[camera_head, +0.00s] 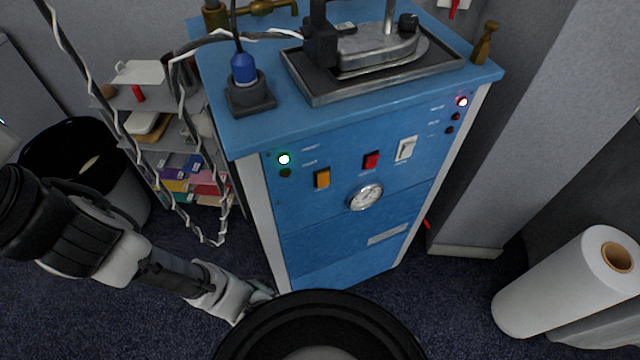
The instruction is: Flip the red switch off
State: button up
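The red switch (371,160) is a small rectangular rocker on the front panel of the blue cabinet (320,230). It sits between an orange switch (322,179) on its left and a larger white switch (405,149) on its right. I cannot tell which way the red rocker is tipped. My gripper (262,292) is low, in front of the cabinet's lower left corner, well below and left of the red switch. Its end is small and partly hidden behind a dark round part of my body, so its opening is unclear. Nothing is visibly touching the switch.
A round gauge (366,197) is below the red switch. A green light (284,159) and a red-rimmed light (462,101) glow. A black bin (75,150) and shelf (150,100) with cables stand left. A white roll (570,285) lies right. The space before the panel is clear.

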aim_at(371, 161)
jog(key=k+l+u, duration=0.15)
jog(key=l, duration=0.3)
jog(key=k+l+u, duration=0.1)
jog(key=l, duration=0.3)
jog(key=k+l+u, duration=0.15)
jog(key=l, duration=0.25)
jog(key=k, duration=0.1)
